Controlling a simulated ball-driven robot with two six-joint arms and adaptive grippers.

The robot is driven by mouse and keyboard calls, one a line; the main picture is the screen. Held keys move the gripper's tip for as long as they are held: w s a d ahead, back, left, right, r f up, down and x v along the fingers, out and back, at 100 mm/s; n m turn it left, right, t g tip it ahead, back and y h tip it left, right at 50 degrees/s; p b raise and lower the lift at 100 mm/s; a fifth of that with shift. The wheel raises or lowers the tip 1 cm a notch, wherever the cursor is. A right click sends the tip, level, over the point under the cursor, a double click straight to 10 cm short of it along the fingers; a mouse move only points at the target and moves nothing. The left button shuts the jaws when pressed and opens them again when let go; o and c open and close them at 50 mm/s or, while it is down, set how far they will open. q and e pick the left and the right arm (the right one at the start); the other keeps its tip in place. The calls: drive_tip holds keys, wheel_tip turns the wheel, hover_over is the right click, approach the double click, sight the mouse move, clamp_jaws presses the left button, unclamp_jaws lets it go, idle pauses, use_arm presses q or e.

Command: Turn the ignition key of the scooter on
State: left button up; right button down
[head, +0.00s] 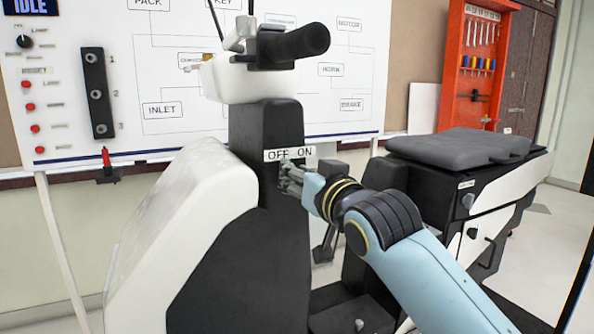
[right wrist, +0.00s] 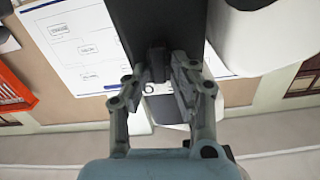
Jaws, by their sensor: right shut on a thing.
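The scooter's dark steering column (head: 268,130) stands in the middle of the head view, with an "OFF ON" label (head: 289,154) on its face. My right gripper (head: 288,178) is at the column just below this label. In the right wrist view my right gripper (right wrist: 165,80) has its fingers on either side of a small dark block, which looks like the ignition key (right wrist: 156,60), and is shut on it. The key's exact angle is hard to tell. In the head view the fingers hide the key. My left gripper is not in view.
The scooter's white front panel (head: 185,225) is left of the column, the handlebar grip (head: 300,40) above, and the dark seat (head: 460,146) to the right. A whiteboard (head: 350,100) with labelled boxes and an orange tool cabinet (head: 452,65) stand behind. The left-hand display reads "IDLE".

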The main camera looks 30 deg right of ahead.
drive_tip(key=shift+d+f+m+p, duration=0.2)
drive_tip(key=shift+m+p, duration=0.15)
drive_tip(key=shift+m, duration=1.4)
drive_tip(key=shift+d+f+m+p, duration=0.1)
drive_tip(key=shift+d+m+p, duration=0.2)
drive_tip(key=shift+m, duration=1.5)
drive_tip(key=shift+d+f+m+p, duration=0.1)
drive_tip(key=shift+m+p, duration=0.3)
drive_tip(key=shift+m, duration=1.35)
drive_tip(key=c, duration=1.3)
unclamp_jaws()
drive_tip(key=shift+d, duration=0.1)
drive_tip(key=s, duration=1.2)
drive_tip(key=shift+a, duration=0.4)
